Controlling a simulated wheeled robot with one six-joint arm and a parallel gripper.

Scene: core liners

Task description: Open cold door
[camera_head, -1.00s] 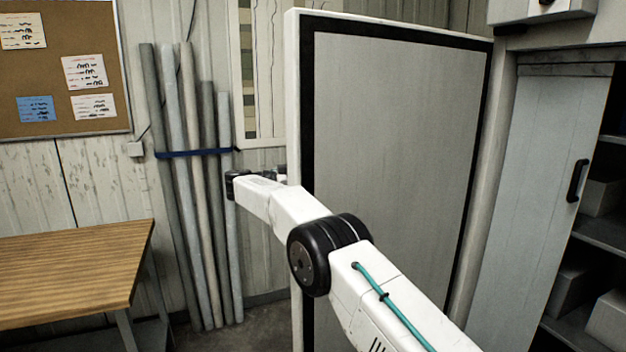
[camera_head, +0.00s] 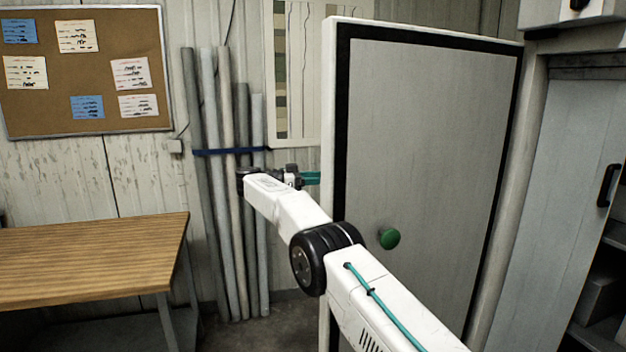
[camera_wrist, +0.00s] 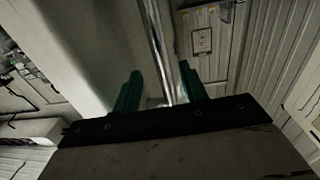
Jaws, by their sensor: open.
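The cold door (camera_head: 430,130) is a large pale panel with a black seal round its inner face, standing swung open in the head view. A round green knob (camera_head: 390,238) sits on that face. My gripper (camera_head: 312,178) is at the door's left edge, its teal fingers partly hidden behind it. In the wrist view my gripper (camera_wrist: 160,88) is open, with one teal finger on each side of a shiny metal bar (camera_wrist: 156,45). I cannot tell whether the bar is the door's handle or its edge trim, or whether the fingers touch it.
A wooden-topped table (camera_head: 90,250) stands at the left, under a cork board (camera_head: 95,115). Several tall pipes (camera_head: 225,200) lean on the wall behind my gripper, held by a blue strap. A grey sliding door (camera_head: 570,190) and dark shelves (camera_head: 600,290) are at the right.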

